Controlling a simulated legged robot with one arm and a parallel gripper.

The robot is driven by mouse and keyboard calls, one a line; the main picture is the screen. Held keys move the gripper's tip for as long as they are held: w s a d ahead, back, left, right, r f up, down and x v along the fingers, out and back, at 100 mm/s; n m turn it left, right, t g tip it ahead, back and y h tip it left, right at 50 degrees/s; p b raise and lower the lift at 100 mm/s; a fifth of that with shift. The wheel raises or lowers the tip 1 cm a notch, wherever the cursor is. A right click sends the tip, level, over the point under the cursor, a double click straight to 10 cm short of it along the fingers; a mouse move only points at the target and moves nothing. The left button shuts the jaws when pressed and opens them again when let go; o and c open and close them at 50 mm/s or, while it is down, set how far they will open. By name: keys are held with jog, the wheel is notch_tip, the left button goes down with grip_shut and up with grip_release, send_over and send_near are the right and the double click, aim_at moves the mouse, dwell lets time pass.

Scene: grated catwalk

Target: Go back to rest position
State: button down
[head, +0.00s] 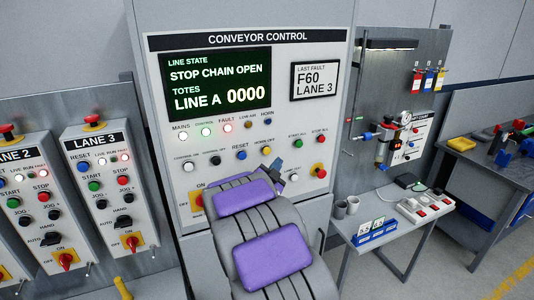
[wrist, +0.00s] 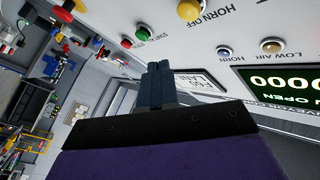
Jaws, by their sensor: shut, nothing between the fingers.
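My gripper (head: 276,166) is in front of the lower part of the conveyor control panel (head: 342,110) in the head view, below the yellow HORN OFF button (head: 266,151). My purple-padded arm reaches up to it from the bottom. In the wrist view my gripper (wrist: 157,72) shows its dark fingers together and empty. There the HORN OFF button (wrist: 190,10) and a green button (wrist: 140,29) lie beyond the fingertips. My gripper hides part of the panel's lower row. I cannot tell whether the fingertips touch the panel. The screen (head: 220,86) reads STOP CHAIN OPEN.
The LANE 3 box (head: 104,190) and another lane box stand at left. At right are a small table (head: 392,236) with cups and a power strip, a wall board with a regulator (head: 392,145), and a dark workbench (head: 490,165). Open floor shows at lower right.

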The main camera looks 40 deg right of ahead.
dwell(0.5)
jog(key=s+a+f+n+y+b, duration=0.1)
jog(key=s+a+f+n+y, duration=0.25)
jog(key=a, duration=0.55)
jog(key=a+f+n+g+y, duration=0.15)
jog(key=a+n+y, duration=0.25)
jog(key=a+y, duration=0.4)
jog(key=s+a+f+n+y+b, duration=0.1)
jog(key=s+a+f+n+y, duration=0.2)
jog(key=a, duration=0.8)
jog(key=s+a+f+n+g+y, duration=0.1)
jog(key=s+a+n+g, duration=0.15)
jog(key=s, duration=0.25)
jog(key=s+a+f+n+g+y+b, duration=0.1)
jog(key=s+a, duration=0.2)
jog(key=s, duration=0.3)
jog(key=s+a+f+n+g+y, duration=0.1)
jog(key=s+a+n+g, duration=0.1)
jog(key=s, duration=0.3)
jog(key=s+n+g+b, duration=0.1)
jog(key=s+n+g, duration=0.2)
jog(key=s, duration=1.5)
jog(key=shift+d+f+g+h, duration=0.2)
jog(key=shift+d+g+h, duration=0.15)
jog(key=shift+g, duration=0.55)
